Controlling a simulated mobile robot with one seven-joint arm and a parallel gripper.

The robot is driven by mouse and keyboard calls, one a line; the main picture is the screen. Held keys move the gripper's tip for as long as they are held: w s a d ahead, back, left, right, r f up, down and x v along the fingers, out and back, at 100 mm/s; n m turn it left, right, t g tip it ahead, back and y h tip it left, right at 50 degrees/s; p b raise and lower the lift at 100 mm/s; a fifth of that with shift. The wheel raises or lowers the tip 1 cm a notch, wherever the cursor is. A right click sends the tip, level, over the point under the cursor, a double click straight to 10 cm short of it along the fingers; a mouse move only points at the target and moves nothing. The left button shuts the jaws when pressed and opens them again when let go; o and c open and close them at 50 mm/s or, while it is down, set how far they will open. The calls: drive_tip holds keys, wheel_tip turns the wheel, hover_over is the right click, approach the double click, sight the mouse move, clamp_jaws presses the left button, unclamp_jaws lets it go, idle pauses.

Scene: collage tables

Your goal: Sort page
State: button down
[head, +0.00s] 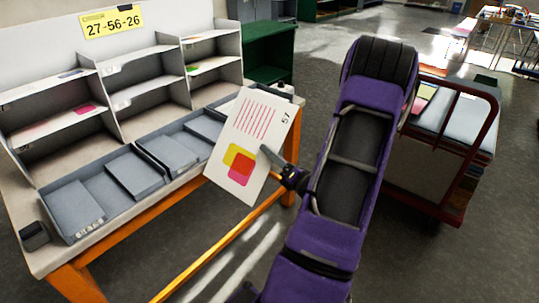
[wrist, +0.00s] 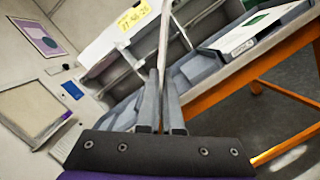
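My gripper (head: 276,160) is shut on a white page (head: 262,125) by its right edge. The page is tilted and held in the air at the right end of the sorting table. It shows red lines, overlapping yellow and pink shapes and a small number that looks like 57. In the wrist view the page (wrist: 164,40) is nearly edge-on between the two fingers (wrist: 160,100). A shelf unit (head: 118,105) with several compartments stands on the table; some hold coloured pages. A yellow sign (head: 112,22) above reads 27-56-26. The held page hides part of the table's right end.
Grey trays (head: 75,212) line the table's front; the left one carries lettering. A small dark box (head: 34,236) sits at the left corner. A red-framed cart (head: 425,170) with pages on top stands at right. A green cabinet (head: 268,55) is behind. Open floor lies between table and cart.

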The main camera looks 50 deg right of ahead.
drive_tip(key=shift+f+n+b, duration=0.25)
drive_tip(key=shift+n+b, duration=0.15)
drive_tip(key=shift+n, duration=0.5)
drive_tip(key=shift+r+n+y, duration=0.2)
drive_tip(key=shift+n+y, duration=0.3)
drive_tip(key=shift+n, duration=0.4)
drive_tip(key=n, duration=0.3)
drive_tip(key=shift+t+y, duration=0.3)
drive_tip(key=shift+y, duration=0.1)
drive_tip(key=n+y, duration=0.1)
drive_tip(key=n, duration=0.2)
drive_tip(key=n+y, duration=0.1)
drive_tip(key=n, duration=0.5)
drive_tip(key=shift+y, duration=0.4)
drive_tip(key=n+g, duration=0.1)
drive_tip(key=n, duration=0.4)
drive_tip(key=shift+y, duration=0.4)
